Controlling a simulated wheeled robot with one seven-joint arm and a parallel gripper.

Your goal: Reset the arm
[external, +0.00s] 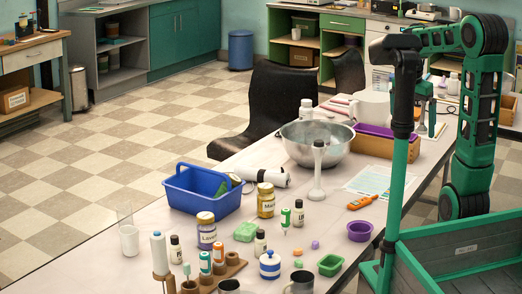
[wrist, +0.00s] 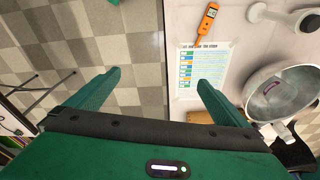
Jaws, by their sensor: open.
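My gripper (wrist: 160,82) is open and empty in the wrist view, its two green fingers wide apart with nothing between them. It points down over the table's edge, with checkered floor on the left and the pale table top (wrist: 187,20) on the right. In the external view my green arm (external: 485,50) rises at the right and bends over at the top. My gripper (external: 426,92) hangs there beyond a dark upright post, which partly hides it.
A printed sheet (wrist: 203,68), an orange meter (wrist: 206,18) and a metal bowl (wrist: 280,92) lie near the right finger in the wrist view. A blue basket (external: 200,197), jars and bottles crowd the table's near part. A green-grey cart (external: 460,255) stands at lower right.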

